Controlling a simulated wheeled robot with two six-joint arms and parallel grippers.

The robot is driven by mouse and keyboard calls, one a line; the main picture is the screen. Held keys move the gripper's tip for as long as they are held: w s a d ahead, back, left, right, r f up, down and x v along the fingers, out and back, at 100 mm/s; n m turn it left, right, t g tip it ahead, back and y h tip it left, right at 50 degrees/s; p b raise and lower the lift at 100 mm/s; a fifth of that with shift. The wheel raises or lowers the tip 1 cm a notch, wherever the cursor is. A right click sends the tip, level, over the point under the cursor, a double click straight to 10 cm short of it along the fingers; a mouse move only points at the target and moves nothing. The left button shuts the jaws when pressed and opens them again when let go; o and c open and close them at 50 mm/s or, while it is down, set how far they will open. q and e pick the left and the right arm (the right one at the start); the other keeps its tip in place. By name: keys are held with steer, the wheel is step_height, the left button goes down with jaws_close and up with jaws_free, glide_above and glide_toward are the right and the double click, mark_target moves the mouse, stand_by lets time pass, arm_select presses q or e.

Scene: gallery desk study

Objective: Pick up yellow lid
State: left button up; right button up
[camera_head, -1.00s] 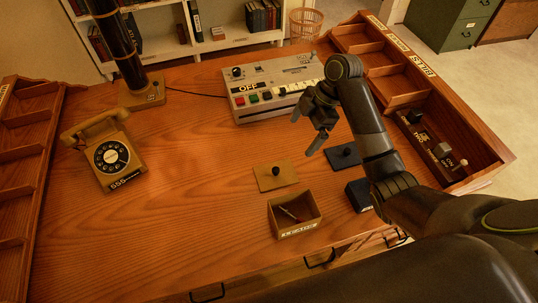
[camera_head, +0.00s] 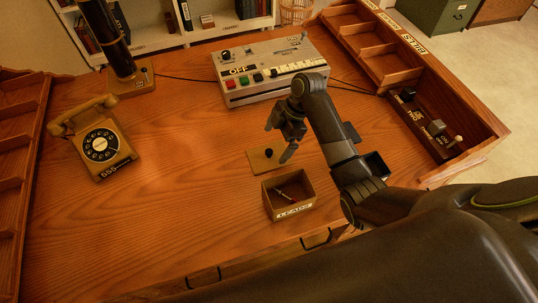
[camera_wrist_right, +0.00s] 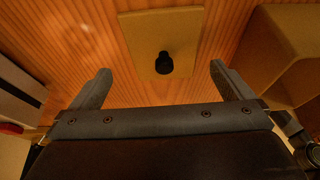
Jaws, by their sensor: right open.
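The yellow lid (camera_head: 256,167) is a flat square plate with a dark round knob, lying on the desk just behind the small open yellow box (camera_head: 307,192). In the right wrist view the lid (camera_wrist_right: 150,30) lies ahead, with its knob between the fingers. My right gripper (camera_head: 278,144) is open and empty, above and close to the lid. In the wrist view its two fingers (camera_wrist_right: 160,70) are spread wide apart. I cannot tell the exact height above the knob. My left gripper is not in view.
The yellow box, holding a thin item, also shows in the wrist view (camera_wrist_right: 285,60). A dark box (camera_head: 377,163) and dark lid (camera_head: 351,131) are partly behind my right arm. A switch console (camera_head: 245,96) stands behind, a telephone (camera_head: 103,146) at left. The left-centre desk is clear.

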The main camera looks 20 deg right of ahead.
mark_target(269, 151)
steer(key=a+f, duration=0.2)
steer(key=f, duration=0.1)
steer(key=shift+s+a+p, duration=0.2)
steer(key=shift+s+p, duration=0.15)
steer(key=shift+p, duration=0.05)
steer(key=shift+a+f, duration=0.15)
steer(key=shift+f, duration=0.4)
steer(key=c, duration=0.9)
